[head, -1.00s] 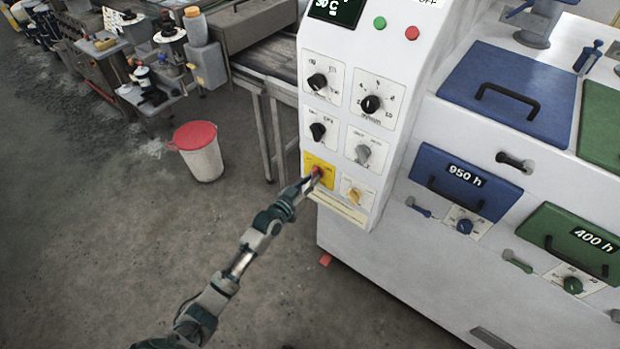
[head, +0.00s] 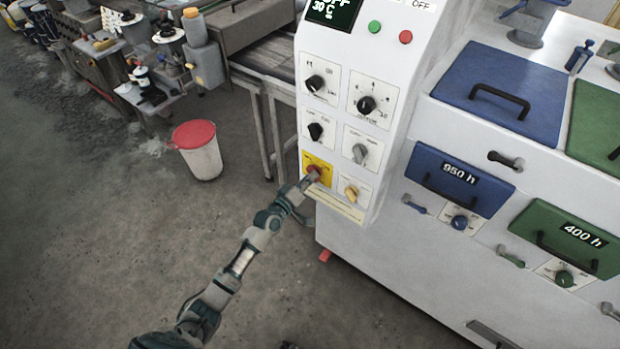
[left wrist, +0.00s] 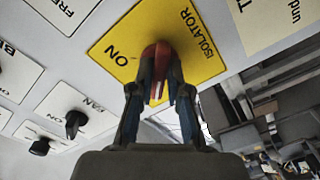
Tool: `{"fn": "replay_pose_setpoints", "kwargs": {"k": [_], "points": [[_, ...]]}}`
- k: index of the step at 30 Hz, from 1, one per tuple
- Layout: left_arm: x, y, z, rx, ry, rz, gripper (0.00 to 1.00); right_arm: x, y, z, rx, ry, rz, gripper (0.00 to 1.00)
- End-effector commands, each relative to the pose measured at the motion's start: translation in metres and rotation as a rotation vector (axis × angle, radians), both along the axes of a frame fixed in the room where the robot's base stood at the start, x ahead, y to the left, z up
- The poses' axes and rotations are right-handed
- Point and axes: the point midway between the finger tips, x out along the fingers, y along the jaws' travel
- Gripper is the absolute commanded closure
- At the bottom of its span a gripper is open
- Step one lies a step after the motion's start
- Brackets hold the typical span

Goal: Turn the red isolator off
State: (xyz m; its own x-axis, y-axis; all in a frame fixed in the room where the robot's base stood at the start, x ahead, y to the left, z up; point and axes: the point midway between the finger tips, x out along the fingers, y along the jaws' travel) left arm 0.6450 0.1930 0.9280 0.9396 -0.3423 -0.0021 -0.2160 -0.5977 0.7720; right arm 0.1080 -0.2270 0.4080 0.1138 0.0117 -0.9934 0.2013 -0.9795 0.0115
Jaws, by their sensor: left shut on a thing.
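The red isolator knob (head: 313,171) sits on a yellow plate (head: 325,181) low on the left of the white control panel. My left gripper (head: 308,181) is at the knob, its arm reaching up from the lower left. In the left wrist view the gripper (left wrist: 160,88) is shut on the red knob (left wrist: 158,52), with a finger on each side. The yellow plate (left wrist: 204,62) reads "ISOLATOR" along one side and "ON" at the left of the knob. The fingers hide part of the knob and plate, so its exact setting is unclear. My right gripper is out of view.
Green (head: 375,27) and red (head: 405,37) buttons are higher up. A red-lidded white bin (head: 199,152) stands on the floor at left.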

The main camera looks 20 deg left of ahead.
Motion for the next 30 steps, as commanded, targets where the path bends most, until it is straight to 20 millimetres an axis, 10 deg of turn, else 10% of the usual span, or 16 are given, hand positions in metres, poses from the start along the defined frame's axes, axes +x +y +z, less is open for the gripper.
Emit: {"fn": "replay_pose_setpoints", "kwargs": {"k": [30], "points": [[0.0019, 0.0031, 0.0057, -0.066, 0.011, 0.007, 1.0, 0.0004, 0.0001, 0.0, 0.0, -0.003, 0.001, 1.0]]}}
